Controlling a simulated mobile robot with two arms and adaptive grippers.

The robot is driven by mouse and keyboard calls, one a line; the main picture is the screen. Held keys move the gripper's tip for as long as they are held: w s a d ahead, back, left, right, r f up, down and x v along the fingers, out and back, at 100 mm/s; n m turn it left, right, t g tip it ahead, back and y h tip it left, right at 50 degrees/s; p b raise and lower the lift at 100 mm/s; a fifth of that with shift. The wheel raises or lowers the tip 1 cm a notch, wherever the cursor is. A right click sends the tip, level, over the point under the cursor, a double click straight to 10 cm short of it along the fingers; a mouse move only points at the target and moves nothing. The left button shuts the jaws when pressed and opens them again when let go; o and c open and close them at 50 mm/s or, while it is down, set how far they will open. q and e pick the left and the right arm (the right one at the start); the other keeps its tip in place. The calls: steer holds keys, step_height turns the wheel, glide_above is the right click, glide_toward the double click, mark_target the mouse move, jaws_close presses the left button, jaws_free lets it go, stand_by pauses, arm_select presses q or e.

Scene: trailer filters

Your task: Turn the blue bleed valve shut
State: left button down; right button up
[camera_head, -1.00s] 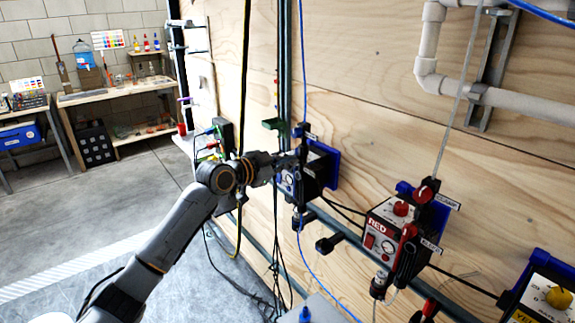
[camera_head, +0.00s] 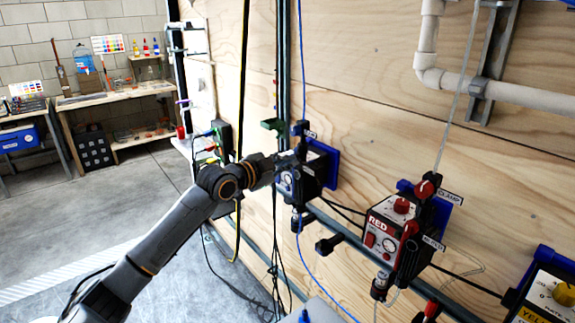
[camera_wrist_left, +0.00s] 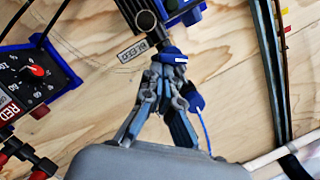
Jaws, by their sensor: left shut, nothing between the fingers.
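The blue bleed valve (camera_wrist_left: 172,56) shows in the left wrist view as a blue handle with a white stripe, beside a BLEED label (camera_wrist_left: 138,50). My left gripper (camera_wrist_left: 166,72) is shut, with its fingertips close against or just below that handle. Nothing shows between the fingers, and I cannot tell whether they touch the handle. In the head view my left gripper (camera_head: 289,159) reaches the front of the black and blue pump unit (camera_head: 318,165) on the plywood wall. The gripper partly covers the valve there. My right gripper is out of view.
A red-labelled unit (camera_head: 389,228) and a yellow-labelled unit (camera_head: 545,290) hang to the right along a rail. Blue tubing (camera_head: 318,275) and black cables hang below. White pipe (camera_head: 510,99) runs at upper right. The floor (camera_head: 130,205) at left is clear.

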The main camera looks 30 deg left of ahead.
arm_select(q)
steer(key=shift+d+f+m+t+y+b, duration=0.1)
steer(key=shift+f+m+t+y+b, duration=0.1)
steer(key=shift+m+b, duration=0.3)
steer(key=shift+f+m+t+y+b, duration=0.1)
steer(key=shift+f+m+t+b, duration=0.1)
steer(key=shift+m, duration=0.5)
stand_by(0.4)
steer(key=shift+f+m+t+b, duration=0.2)
steer(key=shift+m+t+b, duration=0.1)
steer(key=shift+m, duration=0.8)
stand_by(1.0)
stand_by(0.4)
